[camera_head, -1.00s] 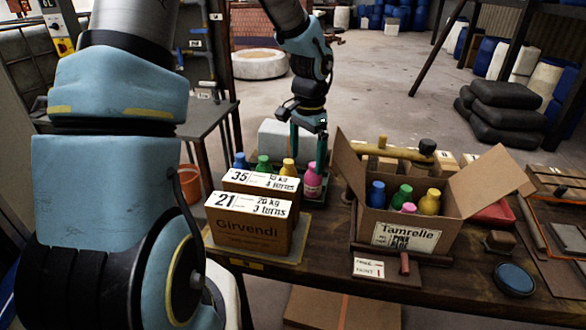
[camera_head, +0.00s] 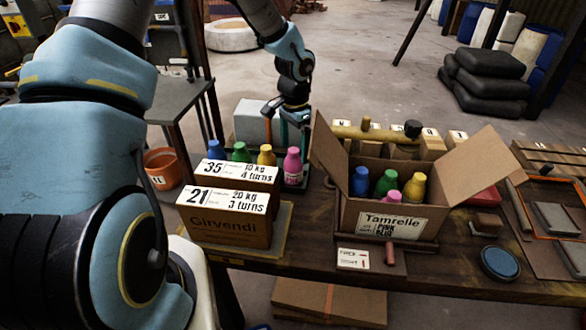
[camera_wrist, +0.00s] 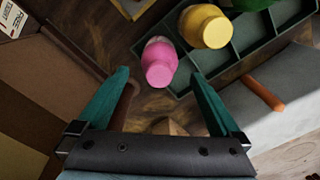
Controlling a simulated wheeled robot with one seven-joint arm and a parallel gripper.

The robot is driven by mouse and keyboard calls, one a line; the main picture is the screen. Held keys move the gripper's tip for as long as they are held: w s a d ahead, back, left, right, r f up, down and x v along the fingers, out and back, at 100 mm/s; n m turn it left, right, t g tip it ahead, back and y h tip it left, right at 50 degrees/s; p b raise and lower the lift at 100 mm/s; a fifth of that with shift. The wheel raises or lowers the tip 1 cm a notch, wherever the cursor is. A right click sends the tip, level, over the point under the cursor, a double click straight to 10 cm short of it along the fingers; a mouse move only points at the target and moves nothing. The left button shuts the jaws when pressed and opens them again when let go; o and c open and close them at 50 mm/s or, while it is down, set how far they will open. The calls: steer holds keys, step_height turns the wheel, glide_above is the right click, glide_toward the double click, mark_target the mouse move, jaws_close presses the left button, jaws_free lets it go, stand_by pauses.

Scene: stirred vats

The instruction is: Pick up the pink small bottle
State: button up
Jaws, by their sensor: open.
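A pink small bottle (camera_head: 293,167) stands at the right end of a row of bottles behind the two labelled cartons. In the wrist view it (camera_wrist: 159,62) shows in a dark green compartment tray (camera_wrist: 240,68), beside a yellow bottle (camera_wrist: 205,27). My gripper (camera_head: 294,138) is just above and behind the pink bottle in the head view. In the wrist view its teal fingers (camera_wrist: 160,76) are spread wide and empty, with the pink bottle seen in the gap beyond them. A second pink bottle (camera_head: 415,187) sits in the open Tamrelle box (camera_head: 342,212).
Blue (camera_head: 217,151) and green (camera_head: 241,152) bottles share the row. The cartons (camera_head: 228,228) stand in front of it. The Tamrelle box with raised flaps stands to the right, and a grey block (camera_head: 252,121) is behind the row.

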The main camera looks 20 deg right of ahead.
mark_target(293, 160)
step_height(293, 160, down, 5)
steer(key=shift+s+a+r+p, duration=0.1)
steer(key=shift+a+p, duration=0.05)
steer(key=shift+p, duration=0.7)
steer(key=shift+c, duration=0.2)
jaws_close()
